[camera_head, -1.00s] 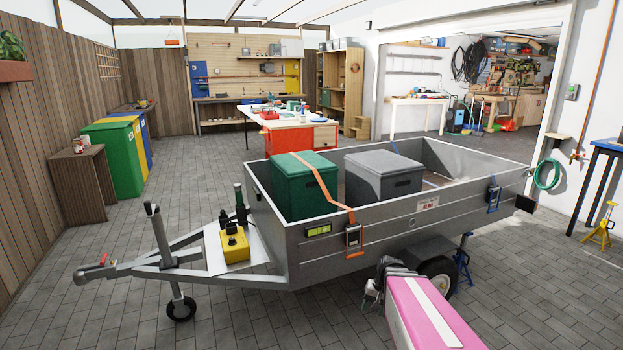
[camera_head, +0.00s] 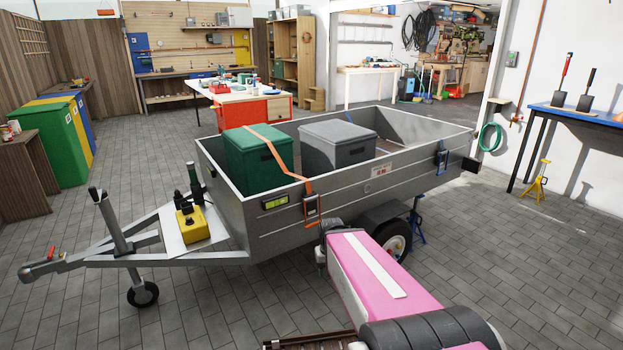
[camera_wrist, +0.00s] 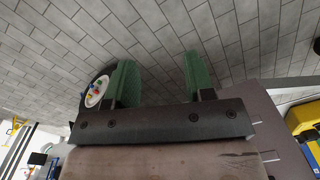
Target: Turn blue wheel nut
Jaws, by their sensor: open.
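The trailer wheel (camera_head: 393,244) has a white hub and sits under the right part of the grey trailer (camera_head: 350,192). In the wrist view the wheel's hub (camera_wrist: 96,92) is at the left, with several small coloured nuts on it. The blue nut is too small to place surely among them. My gripper (camera_wrist: 159,65) has two green fingers held wide apart with nothing between them, only paving behind. Its left finger overlaps the tyre's edge in the picture; I cannot tell the distance. In the head view my pink arm hides the fingers.
The trailer carries a green box (camera_head: 258,155) and a grey box (camera_head: 338,146). A blue stand (camera_head: 417,224) is beside the wheel. A yellow axle stand (camera_head: 537,181) and a blue table (camera_head: 585,122) are at the right.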

